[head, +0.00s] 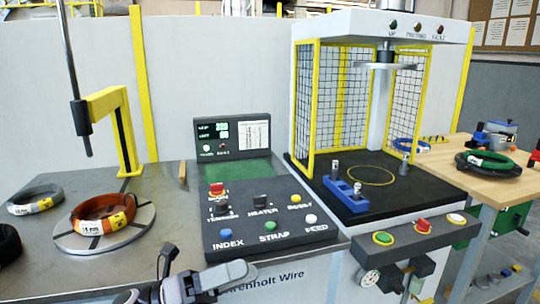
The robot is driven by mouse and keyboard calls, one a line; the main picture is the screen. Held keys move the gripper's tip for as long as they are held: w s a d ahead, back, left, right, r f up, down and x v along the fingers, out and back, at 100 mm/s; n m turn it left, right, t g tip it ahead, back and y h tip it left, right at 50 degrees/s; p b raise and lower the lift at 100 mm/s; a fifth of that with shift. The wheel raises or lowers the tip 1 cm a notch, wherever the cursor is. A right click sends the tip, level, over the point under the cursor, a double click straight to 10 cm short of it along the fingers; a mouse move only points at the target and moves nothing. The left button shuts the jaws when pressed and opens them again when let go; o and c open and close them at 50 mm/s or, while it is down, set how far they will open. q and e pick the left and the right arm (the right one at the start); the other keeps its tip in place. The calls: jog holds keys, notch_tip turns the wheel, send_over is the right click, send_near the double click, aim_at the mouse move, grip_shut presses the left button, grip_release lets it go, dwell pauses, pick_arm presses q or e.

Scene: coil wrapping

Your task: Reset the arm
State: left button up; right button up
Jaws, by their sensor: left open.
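My left gripper (207,266) is at the bottom of the head view, in front of the control console's lower left corner. Its jaws are open, with no object visible between them. Its arm is mostly cut off by the bottom edge. An orange-brown coil (104,212) with a label lies on a round grey turntable (142,222), to the left of and beyond the gripper, apart from it. My right gripper does not show.
The control console (268,200) carries several buttons and a lit display. A caged press (370,100) stands right of it, with a blue block (345,192) on its black bed. A yellow post (118,130) stands behind the turntable. A green coil (488,163) lies on the wooden table (440,165).

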pick_arm(q)
jog(key=s+a+f+n+t+y+p, duration=0.15)
jog(key=a+f+n+t+y, duration=0.4)
jog(key=n, duration=0.85)
jog(key=s+a+f+n+t+y+p, duration=0.1)
jog(key=a+f+n+t+y+p, duration=0.15)
jog(key=f+n+t+y, duration=0.8)
jog(key=s+a+f+n+g+y+p, duration=0.1)
jog(key=s+a+f+n+g, duration=0.2)
jog(key=s+n, duration=0.4)
jog(key=s+a+f+n+g+y+p, duration=0.1)
jog(key=s+a+f+n+g+y, duration=0.1)
jog(key=s+f+n+g, duration=0.3)
jog(key=s+a+n+g, duration=0.1)
jog(key=s+n, duration=0.1)
jog(key=s, duration=0.1)
jog(key=shift+s+a+f+n, duration=0.2)
jog(key=shift+a+f+n, duration=0.15)
